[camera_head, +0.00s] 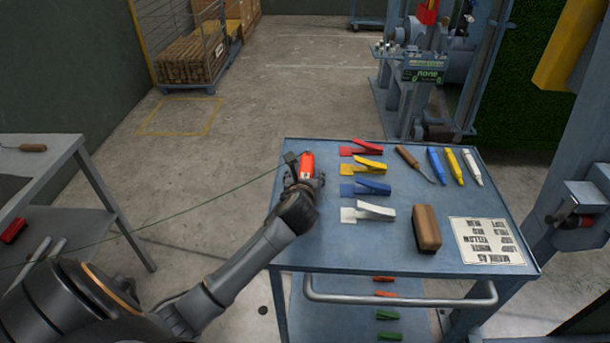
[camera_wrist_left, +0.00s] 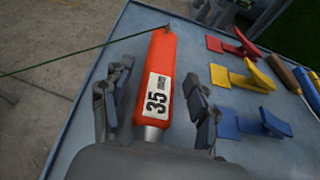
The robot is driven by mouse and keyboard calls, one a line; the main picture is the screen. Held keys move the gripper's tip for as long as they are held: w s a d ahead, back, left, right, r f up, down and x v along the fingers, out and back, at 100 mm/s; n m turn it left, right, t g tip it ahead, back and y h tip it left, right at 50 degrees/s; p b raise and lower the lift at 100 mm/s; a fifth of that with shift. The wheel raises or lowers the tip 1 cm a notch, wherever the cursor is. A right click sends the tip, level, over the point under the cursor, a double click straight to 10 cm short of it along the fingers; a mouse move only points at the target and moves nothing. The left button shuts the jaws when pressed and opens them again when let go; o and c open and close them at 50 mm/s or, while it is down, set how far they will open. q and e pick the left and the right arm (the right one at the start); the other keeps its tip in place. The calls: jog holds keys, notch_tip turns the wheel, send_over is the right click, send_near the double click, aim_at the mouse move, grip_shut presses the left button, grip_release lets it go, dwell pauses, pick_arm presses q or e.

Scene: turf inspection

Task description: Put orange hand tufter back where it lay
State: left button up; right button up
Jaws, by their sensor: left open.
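The orange hand tufter (camera_head: 307,164) lies at the far left corner of the blue cart top (camera_head: 330,240). In the left wrist view the orange hand tufter (camera_wrist_left: 158,75) has a white label reading 35, a metal collar at the near end and a thin tip at the far end. My left gripper (camera_head: 304,181) is over the tufter's near end. In the wrist view its fingers (camera_wrist_left: 155,105) are open, one on each side of the tufter, with a gap visible at least on the right. My right gripper is not in view.
Red (camera_head: 363,147), yellow (camera_head: 364,165), blue (camera_head: 366,187) and white (camera_head: 368,212) clips stand right of the tufter. A brown brush (camera_head: 426,228), a hooked tool (camera_head: 413,162) and a printed sheet (camera_head: 487,241) lie further right. A green strand (camera_head: 190,210) runs left from the tufter's tip area.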

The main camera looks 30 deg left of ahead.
pick_arm(q)
jog(key=shift+r, duration=0.1)
jog(key=shift+s+d+r, duration=0.15)
jog(key=shift+s, duration=0.05)
jog(key=v, duration=1.1)
jog(key=shift+s+d, duration=0.2)
